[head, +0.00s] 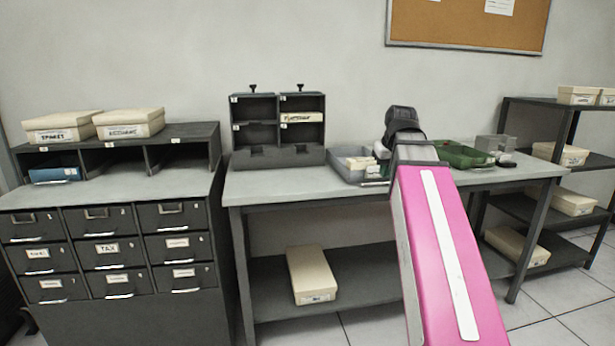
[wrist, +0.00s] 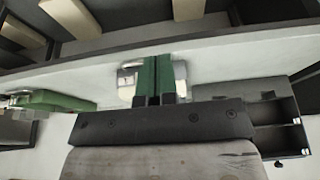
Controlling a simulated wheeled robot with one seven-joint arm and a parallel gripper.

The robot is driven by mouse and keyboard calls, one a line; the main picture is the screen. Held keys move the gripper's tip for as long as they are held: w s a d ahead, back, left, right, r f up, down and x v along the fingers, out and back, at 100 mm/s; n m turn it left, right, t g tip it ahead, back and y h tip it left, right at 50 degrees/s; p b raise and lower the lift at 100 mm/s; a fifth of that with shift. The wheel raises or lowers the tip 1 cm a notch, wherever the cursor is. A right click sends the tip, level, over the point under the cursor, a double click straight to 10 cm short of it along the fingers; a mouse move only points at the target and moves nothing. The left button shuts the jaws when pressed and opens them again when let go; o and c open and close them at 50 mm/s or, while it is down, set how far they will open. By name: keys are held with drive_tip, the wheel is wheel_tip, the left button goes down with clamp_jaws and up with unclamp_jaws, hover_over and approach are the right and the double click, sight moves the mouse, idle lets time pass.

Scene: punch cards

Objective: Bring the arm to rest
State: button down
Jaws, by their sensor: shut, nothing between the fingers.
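My gripper (wrist: 157,60) shows in the wrist view as two dark green fingers pressed together, with nothing between them. The dark gripper body lies behind them, across the lower middle of the view. The fingers point over the table (wrist: 230,62); a pale, labelled item shows partly behind them, and I cannot tell whether they touch it. In the head view my pink arm rises from the bottom right to a dark joint in front of the table (head: 280,180). My gripper itself is hidden there.
A dark pigeonhole rack (head: 278,155) stands on the table. A grey tray (head: 347,172) and a green tray (head: 462,155) sit near my arm. A drawer cabinet (head: 110,315) stands left, shelving (head: 515,205) right. A box (head: 311,272) lies on the lower shelf. The table's left front is clear.

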wheel_tip(320, 180, down, 26)
drive_tip(key=a+r+m+g, duration=0.1)
drive_tip(key=a+g, duration=0.1)
drive_tip(key=a, duration=0.1)
drive_tip(key=s+a+f+g, duration=0.1)
drive_tip(key=s+f, duration=0.3)
drive_tip(key=f, duration=0.5)
drive_tip(key=s+f+m+g, duration=0.1)
drive_tip(key=s+f, duration=0.3)
drive_tip(key=f, duration=0.6)
drive_tip(key=shift+s+a+h, duration=0.2)
drive_tip(key=shift+a+h, duration=0.15)
drive_tip(key=shift+h, duration=0.05)
